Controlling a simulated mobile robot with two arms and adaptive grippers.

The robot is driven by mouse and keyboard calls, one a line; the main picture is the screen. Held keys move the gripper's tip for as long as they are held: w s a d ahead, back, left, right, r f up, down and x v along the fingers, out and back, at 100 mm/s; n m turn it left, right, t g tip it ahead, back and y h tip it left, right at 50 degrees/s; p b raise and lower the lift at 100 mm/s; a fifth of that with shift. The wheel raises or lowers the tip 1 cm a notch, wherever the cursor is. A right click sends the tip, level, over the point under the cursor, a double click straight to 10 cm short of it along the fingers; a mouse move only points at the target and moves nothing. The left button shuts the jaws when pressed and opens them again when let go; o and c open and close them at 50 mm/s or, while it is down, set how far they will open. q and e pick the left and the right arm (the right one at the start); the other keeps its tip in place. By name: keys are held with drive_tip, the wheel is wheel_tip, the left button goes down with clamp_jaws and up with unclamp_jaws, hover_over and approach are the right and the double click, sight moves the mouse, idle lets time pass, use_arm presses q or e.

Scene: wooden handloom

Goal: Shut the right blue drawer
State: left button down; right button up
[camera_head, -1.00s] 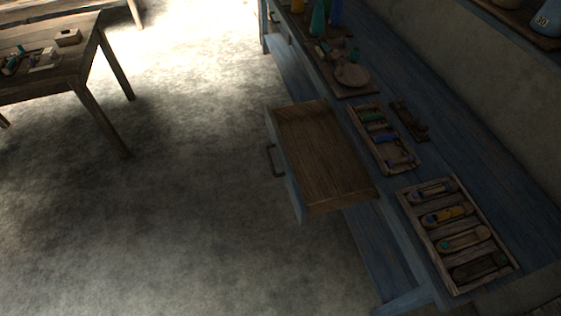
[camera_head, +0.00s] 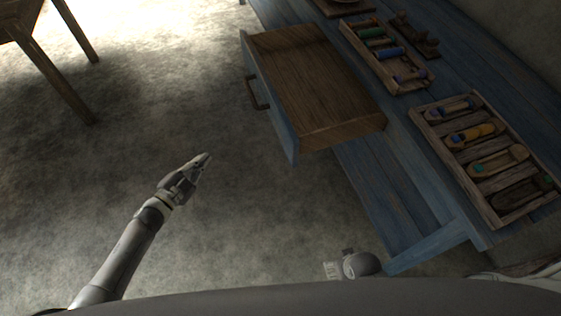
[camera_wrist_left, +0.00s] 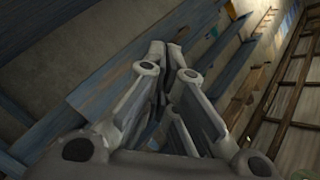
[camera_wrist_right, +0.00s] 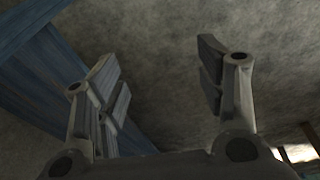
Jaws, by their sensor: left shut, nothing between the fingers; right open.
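The right blue drawer (camera_head: 314,84) is pulled out of the blue bench in the head view. Its wooden inside looks empty. Its blue front panel faces left and has a dark handle (camera_head: 256,92). My left gripper (camera_head: 204,160) is shut and empty, to the lower left of the drawer and apart from it. The left wrist view shows its fingers (camera_wrist_left: 168,52) close together. My right gripper shows in the right wrist view (camera_wrist_right: 160,75), with its fingers wide apart and nothing between them.
The blue bench (camera_head: 390,185) carries a tray of bobbins (camera_head: 386,55) and a tray of shuttles (camera_head: 486,158). A wooden table (camera_head: 20,15) stands at the upper left. The floor left of the drawer is clear.

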use_arm(q)
drive_tip(key=d+r+m+g+h+b, duration=0.2)
drive_tip(key=d+r+m+h+b, duration=0.1)
drive_tip(key=d+m+h+b, duration=0.3)
drive_tip(key=m+g+h+b, duration=0.3)
drive_tip(key=m+g+b, duration=0.4)
drive_tip(key=m+b, duration=0.3)
approach(290, 145)
drive_tip(key=shift+m, duration=0.5)
drive_tip(key=x, duration=0.6)
drive_tip(key=shift+w+d+f+p, duration=0.15)
drive_tip(key=shift+d+p, duration=0.1)
drive_tip(key=shift+p, duration=0.15)
drive_tip(key=shift+d, duration=0.35)
use_arm(e)
drive_tip(key=shift+t, duration=0.6)
drive_tip(key=r, duration=0.1)
drive_tip(key=w+r, duration=0.1)
drive_tip(key=r, duration=0.1)
drive_tip(key=w+r, duration=0.1)
drive_tip(key=r, duration=0.1)
